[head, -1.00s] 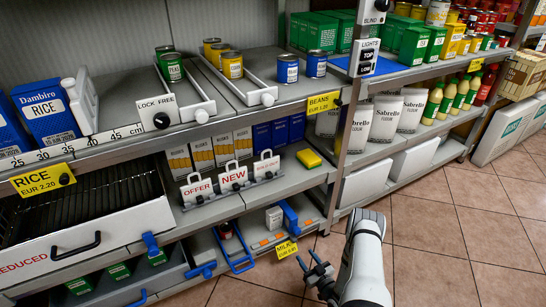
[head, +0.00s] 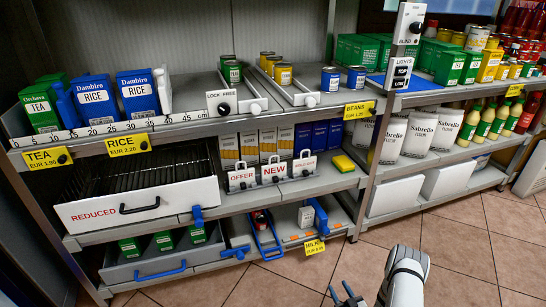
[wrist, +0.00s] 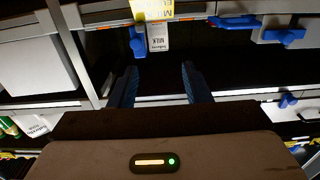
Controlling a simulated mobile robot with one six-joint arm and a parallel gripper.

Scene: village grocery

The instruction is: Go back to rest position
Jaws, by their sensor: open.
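My gripper (head: 347,297) is at the bottom of the head view, low over the tiled floor and in front of the shelves. Only its fingertips and part of my white arm show there. In the wrist view my gripper (wrist: 158,88) has its two dark blue fingers apart with nothing between them. It faces the lower shelf front, where a yellow milk tag (wrist: 152,8) hangs upside down at the top. The same milk tag (head: 314,247) is on the bottom shelf edge in the head view.
The shelf unit holds rice boxes (head: 137,92), cans, a reduced drawer (head: 130,205) and blue-handled bins. Flour bags (head: 436,132) and bottles stand on the right unit. A control post (head: 402,70) stands between the units. The tiled floor (head: 460,240) at right is clear.

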